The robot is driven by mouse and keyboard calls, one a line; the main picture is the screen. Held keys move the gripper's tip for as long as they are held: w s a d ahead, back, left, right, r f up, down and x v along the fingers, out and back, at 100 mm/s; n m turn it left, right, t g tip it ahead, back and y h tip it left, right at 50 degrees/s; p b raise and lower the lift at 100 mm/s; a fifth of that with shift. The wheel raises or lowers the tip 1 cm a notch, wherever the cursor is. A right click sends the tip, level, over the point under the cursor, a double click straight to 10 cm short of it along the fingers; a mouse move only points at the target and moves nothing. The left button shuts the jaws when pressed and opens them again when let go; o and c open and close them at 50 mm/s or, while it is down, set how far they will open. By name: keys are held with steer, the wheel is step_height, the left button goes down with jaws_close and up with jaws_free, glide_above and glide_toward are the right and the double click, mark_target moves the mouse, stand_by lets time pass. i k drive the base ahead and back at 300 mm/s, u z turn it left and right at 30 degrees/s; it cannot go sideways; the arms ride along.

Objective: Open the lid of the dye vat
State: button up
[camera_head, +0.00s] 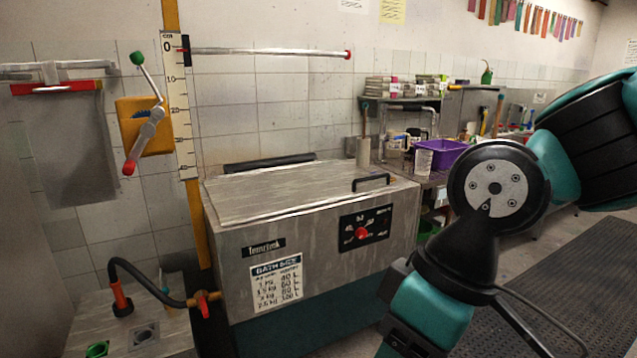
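The dye vat (232,253) is a grey metal box standing against the tiled wall, left of centre. Its flat metal lid (280,188) lies shut on top. A dark bar handle (371,180) is on the lid's right front part. The vat's front has a black control panel with a red knob (362,233) and a white bath size label (276,283). My teal and black arm fills the right side, in front of the vat's right end. My gripper is out of the picture below, so its state does not show.
A winch crank (149,125) on a yellow post with a scale stands left of the vat, with a horizontal rod (270,52) above the lid. A hose (150,284) is at lower left. A purple tub (438,153) sits on the right bench. Dark floor matting (575,285) lies right.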

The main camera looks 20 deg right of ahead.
mark_target(261, 188)
steer(key=i, duration=1.95)
steer(key=z, duration=1.4)
steer(key=i, duration=0.45)
steer(key=u, duration=1.7)
